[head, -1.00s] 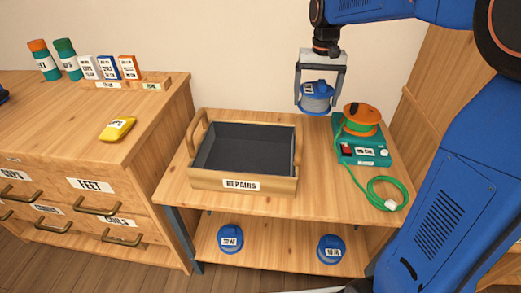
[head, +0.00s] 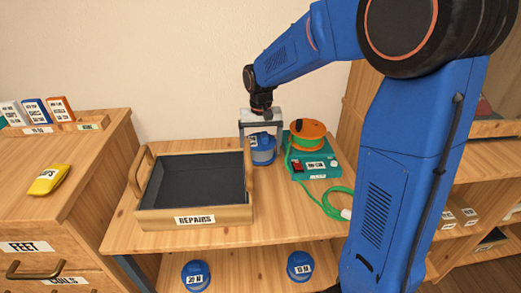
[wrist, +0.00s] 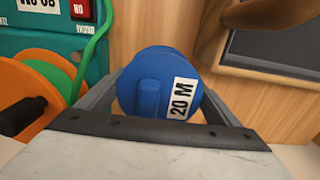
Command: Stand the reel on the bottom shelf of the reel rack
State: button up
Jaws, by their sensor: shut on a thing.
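My gripper (head: 262,138) is shut on a blue reel (head: 264,153); in the wrist view the reel (wrist: 150,88) sits between the fingers, its label reading 20 M. It hangs over the back of the bench top, between the repairs tray and a teal machine; I cannot tell whether it touches the wood. Two other blue reels, one at left (head: 195,276) and one at right (head: 300,266), rest on the bench's lower shelf. A wooden shelf unit (head: 482,158) stands at the right, partly hidden by my arm; no label shows that it is the reel rack.
The repairs tray (head: 205,218) is close left of the held reel. The teal machine (head: 318,170) with an orange reel (head: 309,130) and green cable (head: 335,205) is close right. A drawer cabinet (head: 70,215) stands at left. Small labelled boxes (head: 458,215) sit on the right unit.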

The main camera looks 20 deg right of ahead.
aim_at(261, 142)
jog(key=shift+f, duration=0.4)
jog(key=shift+f, duration=0.1)
jog(key=o, duration=1.4)
jog(key=shift+c, duration=0.2)
notch_tip(261, 142, up, 12)
jog(key=shift+f, duration=0.25)
jog(key=shift+s+r, duration=0.15)
jog(key=shift+r, duration=0.25)
jog(key=s+d+r+n+t, duration=0.15)
jog(key=s+d, duration=0.25)
jog(key=s, duration=1.1)
jog(key=s+d+f+t, duration=0.1)
jog(key=s+f, duration=0.2)
jog(key=s, duration=0.5)
jog(key=s+d+f+t, duration=0.2)
jog(key=s, duration=0.5)
jog(key=shift+s+f+n, duration=0.35)
jog(key=shift+f, duration=0.05)
